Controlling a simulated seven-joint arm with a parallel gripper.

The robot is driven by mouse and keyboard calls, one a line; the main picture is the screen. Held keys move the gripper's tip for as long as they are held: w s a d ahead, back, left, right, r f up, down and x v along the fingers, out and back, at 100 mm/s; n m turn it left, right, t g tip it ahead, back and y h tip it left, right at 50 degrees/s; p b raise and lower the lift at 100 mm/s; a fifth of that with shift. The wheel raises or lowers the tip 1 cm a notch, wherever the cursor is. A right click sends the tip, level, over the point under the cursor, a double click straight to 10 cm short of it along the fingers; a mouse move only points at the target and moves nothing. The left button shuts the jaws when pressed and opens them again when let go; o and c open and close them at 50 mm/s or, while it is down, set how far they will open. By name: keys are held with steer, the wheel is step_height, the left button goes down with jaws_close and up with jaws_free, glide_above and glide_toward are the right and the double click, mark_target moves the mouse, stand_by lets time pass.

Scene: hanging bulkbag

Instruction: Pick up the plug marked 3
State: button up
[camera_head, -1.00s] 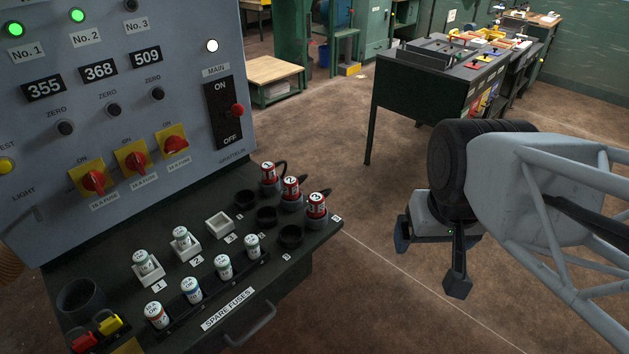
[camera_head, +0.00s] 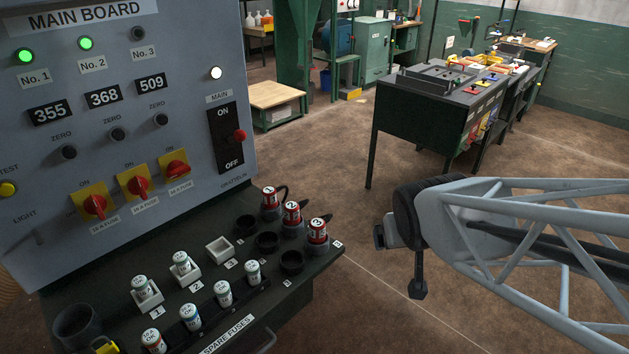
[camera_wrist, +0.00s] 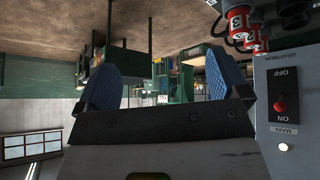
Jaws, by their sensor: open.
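The plug marked 3 (camera_head: 317,232) is red with a dark base and a dark cable. It stands at the right end of a row of red plugs on the dark shelf below the main board. Plug 2 (camera_head: 292,213) and plug 1 (camera_head: 270,198) stand behind it to the left. My gripper (camera_head: 398,262) is right of the plugs, clear of the shelf and empty. In the wrist view my gripper (camera_wrist: 155,85) shows two blue-padded fingers wide apart, with nothing between them. Red plugs (camera_wrist: 245,30) show at the top right there, upside down.
Three black sockets (camera_head: 267,242) sit left of the plugs. White fuses (camera_head: 223,292) stand in holders on the shelf (camera_head: 330,262). The main board (camera_head: 130,120) rises behind. A green workbench (camera_head: 430,110) stands at the back right. Open floor lies around my gripper.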

steer(key=w+a+f+n+t+y, duration=0.25)
steer(key=w+a+f, duration=0.25)
steer(key=w, duration=0.3)
steer(key=n+t+y, duration=0.2)
steer(key=t+y, duration=0.1)
glide_toward(324, 229)
steer(key=w+f, duration=0.1)
steer(key=w, duration=0.2)
steer(key=shift+w+a+f+y, duration=0.2)
steer(key=shift+a+f+y, duration=0.2)
steer(key=shift+a+y, duration=0.2)
steer(key=shift+x, duration=1.3)
steer(key=shift+w, duration=0.1)
steer(key=shift+x, duration=2.5)
steer(key=shift+d, duration=0.15)
